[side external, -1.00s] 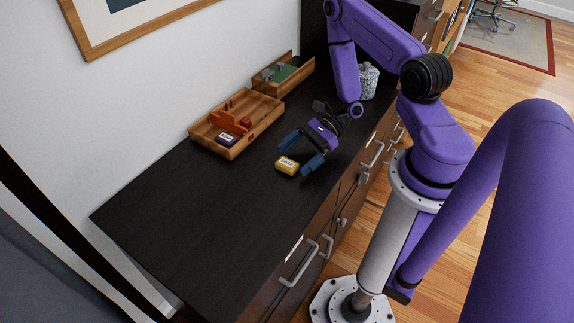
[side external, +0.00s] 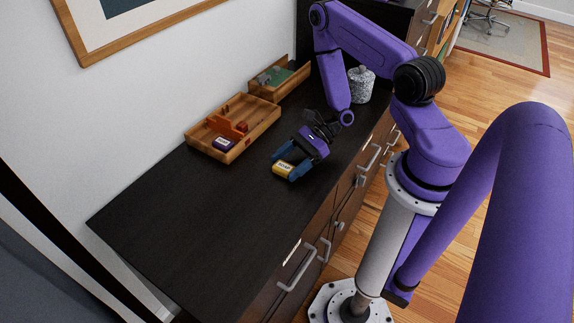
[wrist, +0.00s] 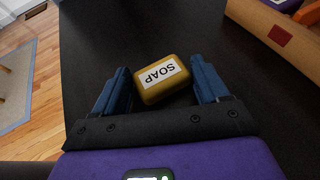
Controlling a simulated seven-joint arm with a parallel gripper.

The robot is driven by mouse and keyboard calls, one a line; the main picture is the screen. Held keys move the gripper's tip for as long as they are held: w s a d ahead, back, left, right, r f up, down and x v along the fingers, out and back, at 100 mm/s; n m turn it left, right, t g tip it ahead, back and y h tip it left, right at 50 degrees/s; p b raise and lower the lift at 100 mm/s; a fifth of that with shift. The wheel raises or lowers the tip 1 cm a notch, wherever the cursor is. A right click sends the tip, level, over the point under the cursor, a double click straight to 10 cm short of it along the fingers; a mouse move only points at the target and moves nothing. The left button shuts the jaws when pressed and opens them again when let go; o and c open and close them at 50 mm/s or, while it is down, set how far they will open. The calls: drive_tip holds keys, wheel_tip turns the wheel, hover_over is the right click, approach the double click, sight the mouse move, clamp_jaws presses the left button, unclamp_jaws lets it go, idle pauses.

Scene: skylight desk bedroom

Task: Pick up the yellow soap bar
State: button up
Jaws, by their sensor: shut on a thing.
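The yellow soap bar (side external: 284,170) with a white SOAP label lies on the dark dresser top near its front edge in the side view. My gripper (side external: 287,165) is down at the dresser top with its blue fingers on either side of the bar. In the wrist view the soap bar (wrist: 160,80) sits between the two fingers of my gripper (wrist: 160,66), slightly turned, with its label upside down. My gripper is shut on the bar. The bar appears to rest on the surface still.
A speckled pot (side external: 361,85) stands at the back. The dresser top (side external: 190,215) in front is clear.

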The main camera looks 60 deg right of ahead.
sight(288, 164)
wheel_tip(288, 164, up, 10)
drive_tip(key=shift+w+f, duration=0.1)
drive_tip(key=shift+f, duration=0.05)
drive_tip(key=w+r+m+t+h, duration=0.2)
drive_tip(key=w+r, duration=0.5)
drive_tip(key=w, duration=0.2)
drive_tip(key=shift+d+f+m+t, duration=0.6)
drive_tip(key=shift+d+m+t, duration=0.35)
drive_tip(key=shift+d, duration=1.95)
drive_tip(key=shift+s+d+f+m+t+h, duration=0.75)
drive_tip(key=shift+s+d+m+h, duration=0.7)
drive_tip(key=shift+s, duration=2.55)
drive_tip(key=shift+s+d+f+m+t+h, duration=0.45)
drive_tip(key=shift+s+d+m+t+h, duration=0.95)
drive_tip(key=shift+s, duration=2.55)
drive_tip(key=shift+n+g+y, duration=0.25)
drive_tip(key=shift+n+g, duration=0.15)
drive_tip(key=shift+g, duration=0.1)
drive_tip(key=shift+w+d+f, duration=1.1)
drive_tip(key=shift+w+f, duration=0.5)
drive_tip(key=shift+w, duration=0.45)
drive_tip(key=shift+w+d+f, duration=1.05)
drive_tip(key=shift+w+f, duration=0.5)
drive_tip(key=shift+w, duration=0.45)
drive_tip(key=shift+w+d+f, duration=1.1)
drive_tip(key=shift+w+f, duration=0.5)
drive_tip(key=shift+w, duration=0.45)
drive_tip(key=shift+w+d+f, duration=0.1)
drive_tip(key=shift+w+f, duration=0.1)
drive_tip(key=shift+f, duration=1.55)
